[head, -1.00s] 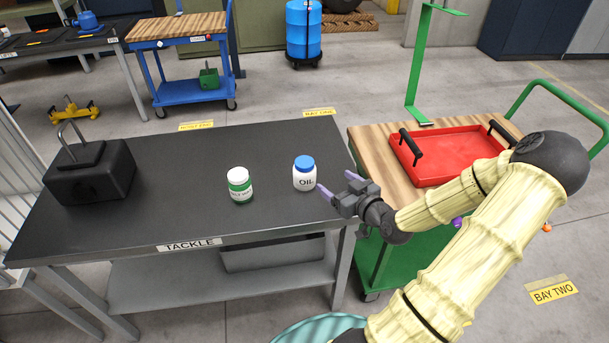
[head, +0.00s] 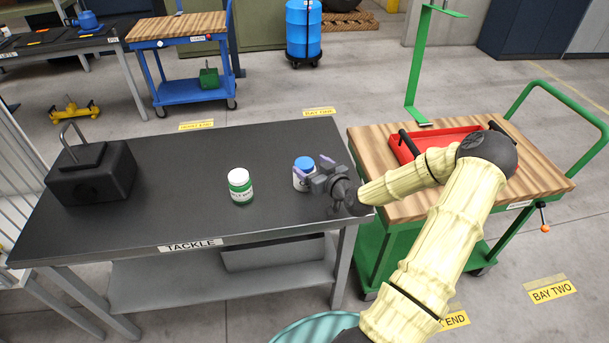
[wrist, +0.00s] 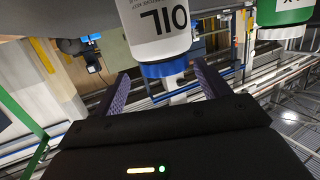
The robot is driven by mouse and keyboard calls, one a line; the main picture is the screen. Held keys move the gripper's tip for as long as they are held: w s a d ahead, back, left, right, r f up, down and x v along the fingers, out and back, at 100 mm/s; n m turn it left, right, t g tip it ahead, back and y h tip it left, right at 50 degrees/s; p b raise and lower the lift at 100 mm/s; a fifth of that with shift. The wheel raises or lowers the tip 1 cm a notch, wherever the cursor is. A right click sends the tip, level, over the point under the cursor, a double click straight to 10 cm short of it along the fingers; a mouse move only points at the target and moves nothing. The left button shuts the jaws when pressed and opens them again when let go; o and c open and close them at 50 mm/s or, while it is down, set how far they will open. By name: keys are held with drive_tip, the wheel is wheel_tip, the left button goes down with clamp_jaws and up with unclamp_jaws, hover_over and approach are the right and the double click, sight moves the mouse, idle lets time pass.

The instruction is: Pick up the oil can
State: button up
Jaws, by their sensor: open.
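The oil can is a white bottle with a blue cap (head: 304,163), standing upright on the dark TACKLE table near its right end. My gripper (head: 311,169) is open at the can, with its purple fingers on either side and the hand covering part of the label. In the wrist view the can (wrist: 158,30) appears upside down, with its blue cap between or just past the two fingertips (wrist: 160,78). Contact cannot be made out.
A white bottle with green bands and a white cap (head: 240,186) stands left of the can. A black block with a handle (head: 92,172) sits at the table's (head: 170,150) left. A wooden-topped green cart (head: 400,207) with a red tray (head: 440,140) is on the right.

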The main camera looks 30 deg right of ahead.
sight(304, 163)
drive_tip(key=shift+w+a, duration=0.2)
drive_tip(key=shift+w, duration=0.2)
drive_tip(key=x, duration=0.3)
drive_tip(key=p+x, duration=0.1)
drive_tip(key=shift+w+a+f, duration=0.1)
drive_tip(key=shift+a+f, duration=0.15)
drive_tip(key=shift+a, duration=0.05)
drive_tip(key=c, duration=1.3)
drive_tip(key=shift+o, duration=0.2)
wheel_tip(304, 163, up, 10)
drive_tip(key=shift+r, duration=0.1)
